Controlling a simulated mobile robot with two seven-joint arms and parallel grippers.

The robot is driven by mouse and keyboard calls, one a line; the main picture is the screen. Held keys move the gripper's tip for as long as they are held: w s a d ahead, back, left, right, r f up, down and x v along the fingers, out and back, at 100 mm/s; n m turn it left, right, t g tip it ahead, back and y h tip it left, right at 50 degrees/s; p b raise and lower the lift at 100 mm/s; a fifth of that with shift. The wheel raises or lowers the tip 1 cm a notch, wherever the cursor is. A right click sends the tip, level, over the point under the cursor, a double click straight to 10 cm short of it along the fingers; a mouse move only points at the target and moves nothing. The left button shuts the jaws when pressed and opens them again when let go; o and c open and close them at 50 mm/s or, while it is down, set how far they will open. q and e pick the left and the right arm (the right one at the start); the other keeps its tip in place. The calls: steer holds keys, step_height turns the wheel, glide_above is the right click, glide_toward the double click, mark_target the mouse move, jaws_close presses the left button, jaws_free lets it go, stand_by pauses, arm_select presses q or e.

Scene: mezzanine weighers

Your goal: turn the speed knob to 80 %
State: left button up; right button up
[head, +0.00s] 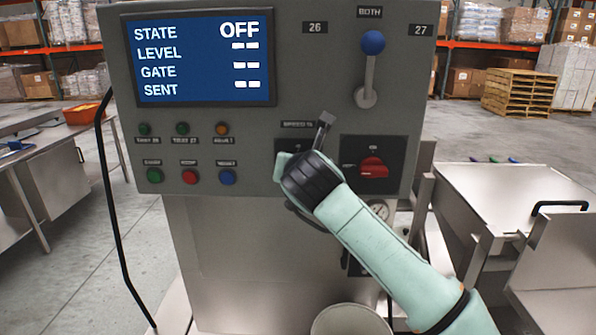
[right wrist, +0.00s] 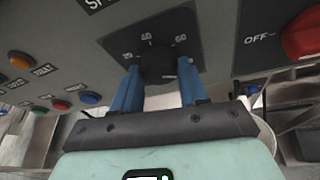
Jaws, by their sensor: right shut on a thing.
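The speed knob (right wrist: 158,60) is a dark round knob on a black dial plate (right wrist: 185,22) with white marks, of which 40 and 60 are readable in the right wrist view. My right gripper (right wrist: 158,72) is shut on the knob, one blue finger on each side. I cannot tell where the knob's pointer stands. In the head view my right gripper (head: 300,168) covers the knob, below the speed label (head: 297,124). The screen (head: 204,58) reads STATE OFF, with dashes for level, gate and sent. My left gripper is not in view.
Right of the knob is a red rotary switch (head: 373,168), turned to OFF. Above it stands a blue-balled lever (head: 372,43) near BOTH. Several lit-colour buttons (head: 190,177) sit to the left.

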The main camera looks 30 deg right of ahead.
steer(key=shift+f+m+t+y, duration=0.15)
steer(key=shift+m+t+y, duration=0.15)
steer(key=shift+m, duration=0.1)
steer(key=shift+b, duration=0.3)
steer(key=o, duration=1)
steer(key=shift+o, duration=0.2)
steer(key=shift+s, duration=0.1)
steer(key=v, duration=1.3)
steer(key=shift+b, duration=0.35)
